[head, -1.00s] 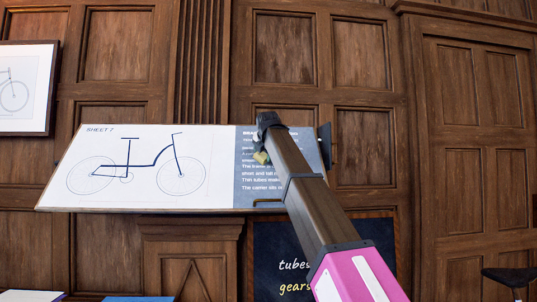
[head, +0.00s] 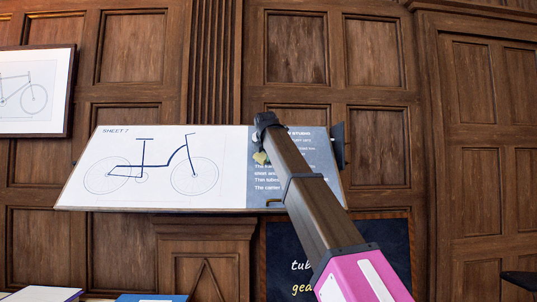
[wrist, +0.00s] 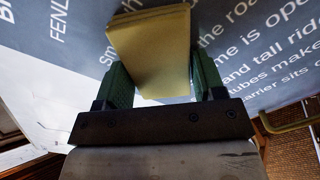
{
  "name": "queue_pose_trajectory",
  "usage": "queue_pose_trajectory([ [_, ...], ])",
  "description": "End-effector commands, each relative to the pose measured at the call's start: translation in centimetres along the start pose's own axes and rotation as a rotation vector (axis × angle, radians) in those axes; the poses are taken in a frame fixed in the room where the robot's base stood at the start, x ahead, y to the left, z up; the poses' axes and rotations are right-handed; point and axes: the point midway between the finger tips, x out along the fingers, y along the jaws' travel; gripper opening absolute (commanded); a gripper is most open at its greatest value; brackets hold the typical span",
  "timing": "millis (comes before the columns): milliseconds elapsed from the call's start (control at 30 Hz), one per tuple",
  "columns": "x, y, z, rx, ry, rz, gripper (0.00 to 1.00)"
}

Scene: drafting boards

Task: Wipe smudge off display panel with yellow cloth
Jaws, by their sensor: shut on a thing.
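The display panel (head: 150,195) is a tilted board with a bicycle drawing on white at left and a blue-grey text strip at right. My gripper (wrist: 160,75) is shut on the yellow cloth (wrist: 150,40), a folded pad between its green fingers. In the head view the cloth (head: 261,158) shows as a small patch beside my arm, over the left part of the text strip. The cloth is in front of the panel's lettering; I cannot tell whether it touches. I make out no clear smudge; my arm and the cloth hide part of the strip.
A brass hook-like bar (head: 274,201) sits at the panel's lower edge. A dark chalkboard (head: 285,245) stands below, and a framed bicycle print (head: 70,90) hangs at left. Wood panelling fills the back. Papers (head: 45,295) lie at the lower left.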

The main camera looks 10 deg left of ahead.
Motion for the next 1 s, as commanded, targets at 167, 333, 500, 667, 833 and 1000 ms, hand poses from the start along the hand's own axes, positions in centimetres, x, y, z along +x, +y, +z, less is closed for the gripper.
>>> queue_pose_trajectory([
  [167, 0.0, 1.0, -1.0, -0.001, 0.002, 0.001, 0.44],
  [333, -0.1, 1.2, -1.2, -0.001, 0.0, 0.0, 0.44],
  [500, 0.0, 1.9, -1.8, -0.001, 0.001, 0.0, 0.44],
  [667, 0.1, 2.8, -2.8, -0.001, 0.002, 0.001, 0.44],
  [833, 0.2, 3.5, -3.5, -0.001, 0.001, 0.0, 0.44],
  [1000, 0.3, 3.6, -3.6, 0.0, 0.001, 0.0, 0.44],
])
